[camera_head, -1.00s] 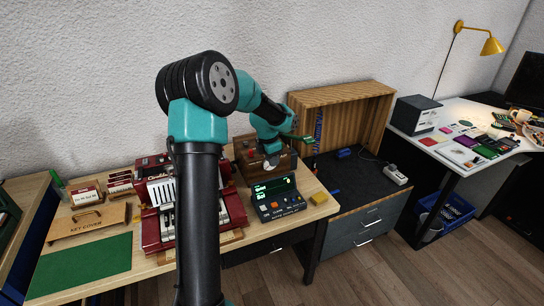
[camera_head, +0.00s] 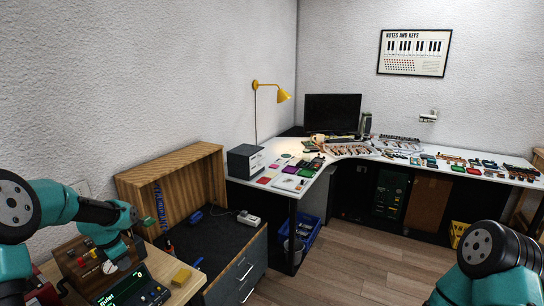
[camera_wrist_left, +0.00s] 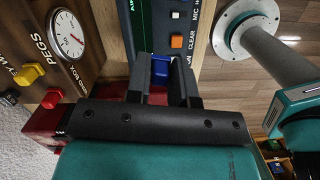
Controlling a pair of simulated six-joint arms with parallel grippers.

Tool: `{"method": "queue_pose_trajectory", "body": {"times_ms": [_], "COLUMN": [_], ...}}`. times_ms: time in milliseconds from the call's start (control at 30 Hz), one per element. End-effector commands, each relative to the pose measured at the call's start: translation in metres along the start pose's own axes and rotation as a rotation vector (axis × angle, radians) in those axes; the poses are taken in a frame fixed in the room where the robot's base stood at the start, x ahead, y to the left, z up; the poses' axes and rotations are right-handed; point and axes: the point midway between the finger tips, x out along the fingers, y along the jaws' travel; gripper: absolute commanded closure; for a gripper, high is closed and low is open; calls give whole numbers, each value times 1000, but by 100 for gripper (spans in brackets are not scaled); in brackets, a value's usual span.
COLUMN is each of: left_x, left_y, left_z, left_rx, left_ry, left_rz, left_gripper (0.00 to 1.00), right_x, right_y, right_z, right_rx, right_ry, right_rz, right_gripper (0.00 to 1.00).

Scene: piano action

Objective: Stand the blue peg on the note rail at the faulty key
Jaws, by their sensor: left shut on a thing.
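My left gripper (camera_wrist_left: 163,82) is shut on the blue peg (camera_wrist_left: 160,67), which shows between its dark fingers in the left wrist view. In the head view this gripper (camera_head: 122,262) is at the lower left, between the wooden peg box (camera_head: 74,262) and the display console (camera_head: 130,291). The peg cannot be made out there. The peg box also shows in the left wrist view (camera_wrist_left: 28,58), with its dial and coloured knobs. The note rail and faulty key cannot be made out. My right arm shows at the lower right, but its gripper is out of view.
A yellow block (camera_head: 182,277) sits right of the console. Beyond are a wooden open cabinet (camera_head: 185,165), a dark drawer unit (camera_head: 240,272) and a white corner desk (camera_head: 345,152) full of parts. The floor (camera_head: 350,255) in the middle is clear.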

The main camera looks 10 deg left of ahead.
Motion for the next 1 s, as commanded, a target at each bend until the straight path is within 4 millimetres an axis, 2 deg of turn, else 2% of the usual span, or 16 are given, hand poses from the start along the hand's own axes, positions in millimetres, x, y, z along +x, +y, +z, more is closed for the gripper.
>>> {"method": "queue_pose_trajectory", "body": {"times_ms": [267, 567, 767, 1000], "left_x": [56, 119, 163, 220], "left_y": [-29, -73, -112, -173], "left_z": [50, 102, 135, 172], "left_rx": [435, 956, 1337, 1854], "left_ry": [1, 0, 0, -1], "left_rz": [-70, -150, -208, -288], "left_gripper": [100, 100, 100, 100], "right_x": [0, 0, 0, 0], "right_y": [0, 0, 0, 0], "right_z": [0, 0, 0, 0], "right_rx": [0, 0, 0, 0], "right_ry": [0, 0, 0, 0], "right_rz": [0, 0, 0, 0], "right_gripper": [100, 100, 100, 100]}}
